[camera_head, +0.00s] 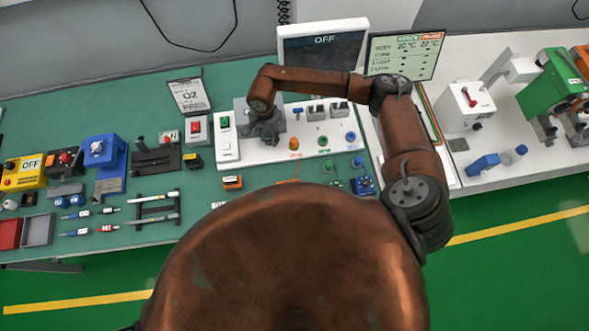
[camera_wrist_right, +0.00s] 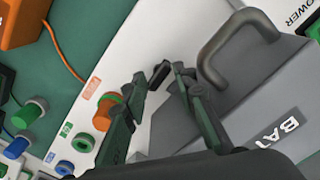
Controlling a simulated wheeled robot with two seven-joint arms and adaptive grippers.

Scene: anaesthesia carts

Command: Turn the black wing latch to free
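The black wing latch (camera_wrist_right: 158,75) is a small dark piece on the light panel, beside a grey box (camera_wrist_right: 250,84) with a thick dark handle and lettering starting "BA". My right gripper (camera_wrist_right: 160,76) has its fingers apart, with the latch between the fingertips in the wrist view. I cannot tell whether they touch it. In the head view my right gripper (camera_head: 265,135) points down at the panel in front of the grey box (camera_head: 243,113), and the latch is hidden there. My left gripper is not in view.
The white panel (camera_head: 262,152) also carries a green-button switch box (camera_head: 225,130). A display reading OFF (camera_head: 322,48) stands behind. My forearm crosses above the panel's right part.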

